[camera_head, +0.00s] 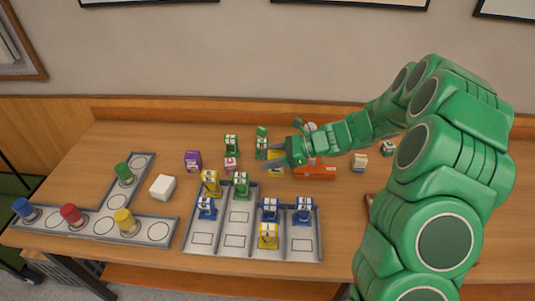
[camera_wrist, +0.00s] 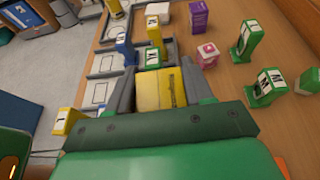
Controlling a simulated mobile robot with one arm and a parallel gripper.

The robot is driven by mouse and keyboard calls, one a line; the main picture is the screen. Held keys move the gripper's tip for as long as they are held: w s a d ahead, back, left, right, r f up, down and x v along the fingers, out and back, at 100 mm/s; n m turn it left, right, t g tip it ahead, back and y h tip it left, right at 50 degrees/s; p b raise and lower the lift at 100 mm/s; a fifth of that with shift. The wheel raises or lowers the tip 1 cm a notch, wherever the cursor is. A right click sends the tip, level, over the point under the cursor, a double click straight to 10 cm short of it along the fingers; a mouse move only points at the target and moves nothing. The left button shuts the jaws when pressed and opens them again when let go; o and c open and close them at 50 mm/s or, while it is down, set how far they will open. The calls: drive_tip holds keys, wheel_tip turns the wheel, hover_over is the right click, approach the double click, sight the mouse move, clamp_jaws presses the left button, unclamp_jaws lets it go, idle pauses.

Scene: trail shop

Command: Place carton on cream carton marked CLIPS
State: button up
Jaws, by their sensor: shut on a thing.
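My gripper (camera_head: 270,155) reaches over the back middle of the table. It is shut on a yellow carton (camera_wrist: 160,88), which sits between the fingers in the wrist view; it also shows under the gripper in the head view (camera_head: 276,170). A small cream-and-orange carton (camera_head: 360,162) stands on the table right of the gripper. Its print is too small to read, so I cannot tell whether it says CLIPS. Another small dark-and-white carton (camera_head: 388,148) stands farther right, partly beside my arm.
A grey slotted tray (camera_head: 237,240) holds several blue, yellow and green pieces. A white block (camera_head: 163,187), purple carton (camera_head: 193,161), pink carton (camera_head: 231,164), green carton (camera_head: 231,145) and orange-red object (camera_head: 316,173) stand nearby.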

drive_tip(key=shift+s+d+r, duration=0.2)
drive_tip(key=shift+s+r, duration=0.1)
drive_tip(key=shift+s, duration=0.3)
drive_tip(key=shift+s+d+r, duration=0.25)
drive_tip(key=shift+s, duration=0.3)
drive_tip(key=shift+s+d+r, duration=0.2)
drive_tip(key=shift+s+r, duration=0.1)
drive_tip(key=shift+s, duration=0.3)
